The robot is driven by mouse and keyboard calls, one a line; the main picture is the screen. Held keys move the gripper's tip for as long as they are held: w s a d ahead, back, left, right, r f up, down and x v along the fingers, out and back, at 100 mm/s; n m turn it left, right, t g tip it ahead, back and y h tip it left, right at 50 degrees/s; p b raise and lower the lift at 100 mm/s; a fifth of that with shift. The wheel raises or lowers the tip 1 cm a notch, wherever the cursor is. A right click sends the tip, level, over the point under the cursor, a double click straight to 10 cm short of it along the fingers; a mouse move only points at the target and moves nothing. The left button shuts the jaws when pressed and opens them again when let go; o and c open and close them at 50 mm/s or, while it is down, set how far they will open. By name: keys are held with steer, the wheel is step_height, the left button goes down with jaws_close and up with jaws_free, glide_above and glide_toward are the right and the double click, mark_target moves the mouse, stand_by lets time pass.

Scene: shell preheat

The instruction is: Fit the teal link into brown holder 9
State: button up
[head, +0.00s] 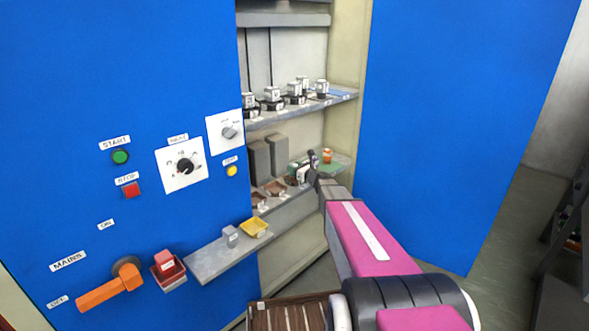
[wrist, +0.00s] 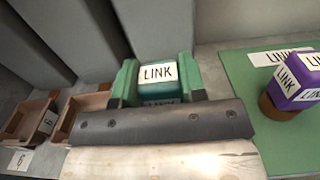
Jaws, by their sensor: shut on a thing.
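The teal link (wrist: 157,74), labelled LINK, is between the fingers of my gripper (wrist: 154,98) in the wrist view. My gripper is shut on it; the fingers hide its lower part. Two empty brown holders lie to the left: a nearer one (wrist: 84,117) and a far-left one (wrist: 24,120). In the head view my gripper (head: 312,168) reaches over the lower cabinet shelf.
A purple link (wrist: 296,80) on a brown round base stands on a green mat (wrist: 240,75) at right. Grey blocks (head: 260,160) rise behind the brown holders. A shelf above (head: 335,98) carries several units.

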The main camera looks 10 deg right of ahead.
steer(key=shift+f, duration=0.3)
steer(key=o, duration=1)
steer(key=shift+o, duration=0.2)
